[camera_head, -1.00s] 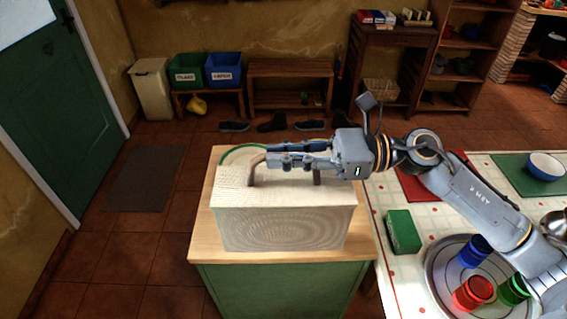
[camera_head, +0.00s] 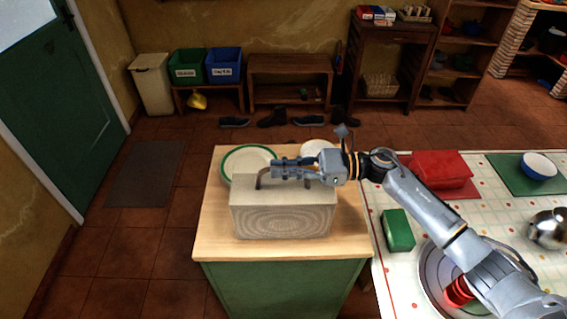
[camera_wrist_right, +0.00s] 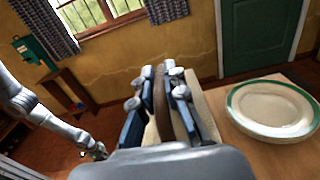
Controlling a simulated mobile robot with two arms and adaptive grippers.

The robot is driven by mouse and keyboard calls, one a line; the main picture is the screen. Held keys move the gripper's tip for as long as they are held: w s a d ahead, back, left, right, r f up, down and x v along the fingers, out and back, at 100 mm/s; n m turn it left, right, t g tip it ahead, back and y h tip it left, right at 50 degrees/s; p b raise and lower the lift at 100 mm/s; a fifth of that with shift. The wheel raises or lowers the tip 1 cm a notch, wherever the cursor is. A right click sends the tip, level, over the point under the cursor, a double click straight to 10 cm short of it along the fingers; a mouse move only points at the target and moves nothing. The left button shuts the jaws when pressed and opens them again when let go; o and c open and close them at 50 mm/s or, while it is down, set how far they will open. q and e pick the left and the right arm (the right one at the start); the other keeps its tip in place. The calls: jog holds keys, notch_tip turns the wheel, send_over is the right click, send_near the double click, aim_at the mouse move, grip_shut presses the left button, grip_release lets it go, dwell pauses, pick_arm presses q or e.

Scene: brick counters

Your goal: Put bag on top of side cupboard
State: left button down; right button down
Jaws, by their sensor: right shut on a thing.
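The bag (camera_head: 282,213) is pale beige and boxy, with a ringed pattern on its front and a brown handle. It is upright over the wooden top of the side cupboard (camera_head: 225,247), which has a green body. I cannot tell whether its base touches the top. My right gripper (camera_head: 275,170) is shut on the bag's handle. In the right wrist view the fingers (camera_wrist_right: 160,100) close on both sides of the brown handle (camera_wrist_right: 160,105), with a strip of the pale bag below. My left gripper is not seen in the head view.
A green-rimmed plate (camera_head: 236,176) lies on the cupboard top behind the bag, with a white plate (camera_head: 318,147) to its right. The table (camera_head: 395,275) at the right holds a green box (camera_head: 398,230), a red box (camera_head: 441,168) and a round tray (camera_head: 432,285).

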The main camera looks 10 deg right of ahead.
jog(key=shift+f, duration=0.1)
jog(key=c, duration=1.4)
grip_release()
jog(key=b+v, duration=0.4)
jog(key=v, duration=0.7)
jog(key=shift+f+b, duration=0.1)
jog(key=shift+b, duration=0.3)
jog(key=shift+s+d+r, duration=0.1)
jog(key=shift+d+r, duration=0.1)
jog(key=shift+d, duration=0.35)
